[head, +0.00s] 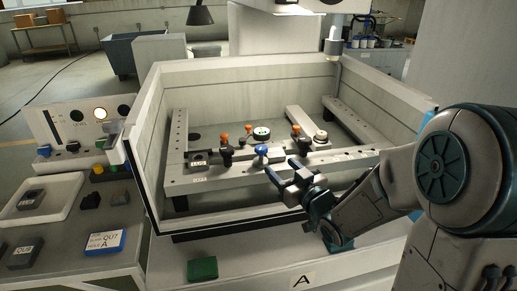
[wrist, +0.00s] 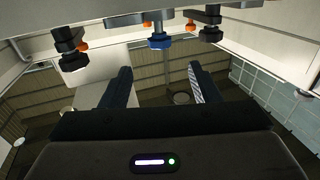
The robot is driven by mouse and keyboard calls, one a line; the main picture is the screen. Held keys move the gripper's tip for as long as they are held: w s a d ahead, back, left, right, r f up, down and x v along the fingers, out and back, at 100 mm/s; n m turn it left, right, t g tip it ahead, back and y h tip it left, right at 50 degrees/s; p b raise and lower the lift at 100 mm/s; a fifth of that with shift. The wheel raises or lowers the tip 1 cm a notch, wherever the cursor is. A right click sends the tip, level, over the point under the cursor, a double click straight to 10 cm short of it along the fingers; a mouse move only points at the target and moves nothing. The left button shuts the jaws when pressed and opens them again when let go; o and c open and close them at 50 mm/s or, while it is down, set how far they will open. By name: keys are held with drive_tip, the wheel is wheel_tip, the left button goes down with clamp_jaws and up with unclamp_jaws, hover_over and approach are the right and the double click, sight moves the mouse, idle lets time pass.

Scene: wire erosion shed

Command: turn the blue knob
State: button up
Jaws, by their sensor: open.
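The blue knob (head: 262,151) stands on the front rail of the machine bed in the head view, between orange-topped clamps. In the wrist view the blue knob (wrist: 159,41) shows at the top centre, beyond the fingertips and between them from left to right. My gripper (head: 284,174) is just in front and to the right of the knob, apart from it. In the wrist view my gripper (wrist: 162,75) has its two dark fingers spread wide with nothing between them.
Orange-topped clamps (head: 225,148) stand left of the knob, with others (head: 297,133) to the right. The tank's side walls (head: 140,165) enclose the bed. A green block (head: 202,268) lies on the front ledge. A control panel (head: 78,128) and white tray (head: 45,199) are at left.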

sight(261, 156)
drive_tip(key=p+x, duration=0.2)
drive_tip(key=x, duration=1.1)
drive_tip(key=shift+w+a+r, duration=0.1)
drive_tip(key=shift+w+a, duration=0.05)
drive_tip(key=shift+w, duration=0.05)
drive_tip(key=c, duration=1)
